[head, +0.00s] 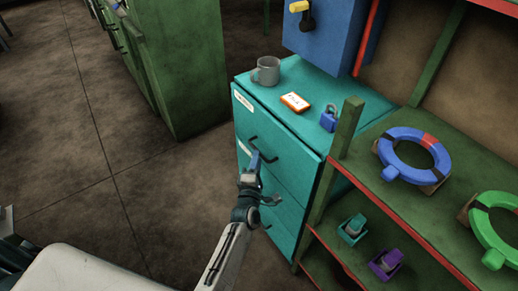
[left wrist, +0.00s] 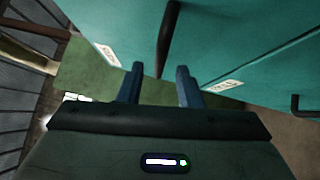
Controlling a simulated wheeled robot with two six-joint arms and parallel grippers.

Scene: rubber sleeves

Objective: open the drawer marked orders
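A teal drawer cabinet (head: 290,172) stands right of centre in the head view, its drawers looking shut. The top drawer has a black bar handle (head: 266,150) and a white label (head: 243,99); a second label sits lower, partly hidden. Labels also show in the left wrist view (left wrist: 107,54), but I cannot read the word orders on any. My left gripper (head: 256,157) is at the top handle. In the left wrist view its fingers (left wrist: 159,84) are apart, with a black handle (left wrist: 168,38) reaching into the gap between them; contact is unclear. My right gripper is out of view.
A grey mug (head: 266,71), an orange-and-white box (head: 295,102) and a blue padlock (head: 328,118) are on the cabinet top. A green shelf (head: 400,215) with ring-shaped items stands close on the right. Floor left of the cabinet is clear.

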